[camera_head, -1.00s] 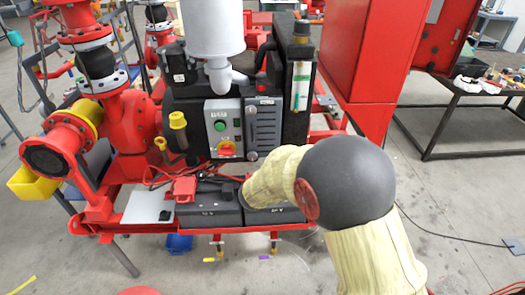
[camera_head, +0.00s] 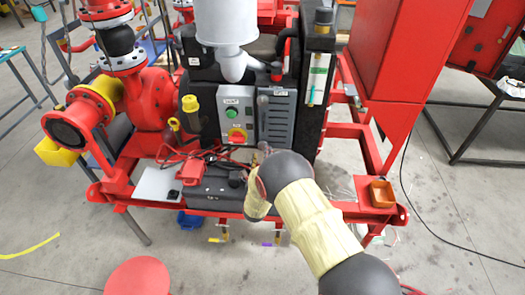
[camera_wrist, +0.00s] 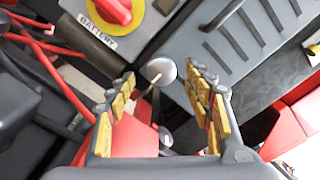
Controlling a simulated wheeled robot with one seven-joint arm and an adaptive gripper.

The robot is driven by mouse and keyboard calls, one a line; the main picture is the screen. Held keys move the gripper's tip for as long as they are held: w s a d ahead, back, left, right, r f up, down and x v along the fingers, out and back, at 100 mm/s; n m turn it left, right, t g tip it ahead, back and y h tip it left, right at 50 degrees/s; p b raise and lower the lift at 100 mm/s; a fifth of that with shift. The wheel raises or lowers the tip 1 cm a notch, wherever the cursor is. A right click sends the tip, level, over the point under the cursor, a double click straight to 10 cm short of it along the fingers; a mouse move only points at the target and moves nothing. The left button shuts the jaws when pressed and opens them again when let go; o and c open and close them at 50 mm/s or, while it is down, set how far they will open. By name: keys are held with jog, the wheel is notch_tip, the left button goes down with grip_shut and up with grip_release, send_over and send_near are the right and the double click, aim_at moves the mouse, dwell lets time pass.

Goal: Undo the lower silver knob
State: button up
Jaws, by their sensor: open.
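The lower silver knob (camera_wrist: 161,71) shows in the wrist view as a small round head on the edge of the grey louvered panel. My gripper (camera_wrist: 164,88) is open, with a yellow-padded finger on either side of the knob and a gap to each. The knob lies between or just beyond the fingertips; the depth is hard to tell. In the head view the louvered door (camera_head: 278,118) has an upper silver knob or latch (camera_head: 263,101) on its left edge. There my arm hides most of the gripper and the door's lower part.
A red rotary switch (camera_wrist: 113,10) on a yellow plate sits close by at upper left in the wrist view. Dark battery boxes (camera_head: 215,190) and red cables lie below the panel.

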jog(key=shift+w+r, duration=0.1)
jog(key=shift+w, duration=1.35)
jog(key=shift+c, duration=0.8)
jog(key=c, duration=1)
